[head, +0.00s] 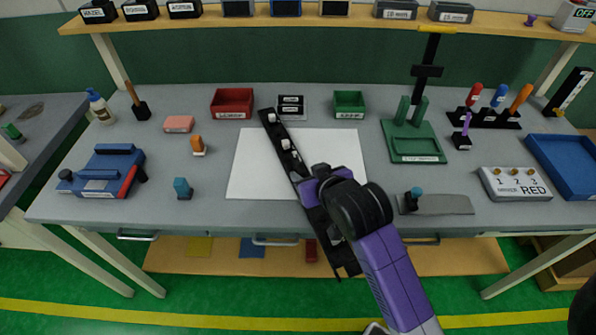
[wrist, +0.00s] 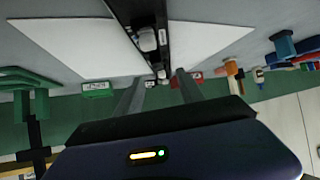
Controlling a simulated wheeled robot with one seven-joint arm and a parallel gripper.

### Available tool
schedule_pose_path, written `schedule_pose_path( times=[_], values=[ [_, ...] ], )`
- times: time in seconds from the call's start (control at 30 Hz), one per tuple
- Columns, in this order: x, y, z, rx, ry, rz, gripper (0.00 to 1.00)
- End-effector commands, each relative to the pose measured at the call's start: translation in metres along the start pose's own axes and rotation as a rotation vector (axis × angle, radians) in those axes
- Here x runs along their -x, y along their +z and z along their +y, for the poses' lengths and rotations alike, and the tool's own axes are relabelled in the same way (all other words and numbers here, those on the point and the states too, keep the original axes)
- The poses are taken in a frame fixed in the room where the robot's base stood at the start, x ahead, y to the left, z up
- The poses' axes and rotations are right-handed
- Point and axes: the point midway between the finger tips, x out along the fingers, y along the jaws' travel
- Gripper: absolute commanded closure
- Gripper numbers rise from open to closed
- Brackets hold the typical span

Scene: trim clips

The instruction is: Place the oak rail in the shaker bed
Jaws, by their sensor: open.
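A long black rail (head: 291,160) with pale clips lies slantwise over the white sheet (head: 250,170), its near end past the table's front edge. I cannot read any oak mark on it. My gripper (head: 303,182) is open over the middle of this rail. In the wrist view the two fingers (wrist: 158,88) stand apart, and the rail (wrist: 150,30) runs between and beyond them. I cannot tell whether they touch it. A blue bed-like fixture (head: 103,175) with a red side piece stands at the left; its label is unreadable, so I cannot confirm it as the shaker bed.
A green fixture (head: 412,142) with two posts stands right of the sheet. Red (head: 232,101) and green (head: 349,103) bins stand at the back. A grey plate with a blue knob (head: 436,204) lies front right. Small orange and teal (head: 182,188) pieces stand between blue fixture and sheet.

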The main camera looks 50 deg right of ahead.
Motion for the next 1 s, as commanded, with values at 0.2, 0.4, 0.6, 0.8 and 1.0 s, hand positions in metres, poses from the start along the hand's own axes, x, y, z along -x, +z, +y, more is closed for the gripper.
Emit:
schedule_pose_path(
  times=[0.2,0.4,0.6,0.8,1.0],
  values=[
    [-0.015,-0.002,0.001,-0.038,-0.003,-0.002,0.54],
    [-0.034,-0.002,0.002,-0.035,-0.003,-0.002,0.54],
    [-0.062,-0.001,0.005,-0.035,-0.003,-0.002,0.54],
    [-0.077,0.000,0.004,-0.033,-0.004,-0.001,0.54],
    [-0.078,0.000,0.004,-0.033,-0.004,-0.001,0.54]
  ],
)
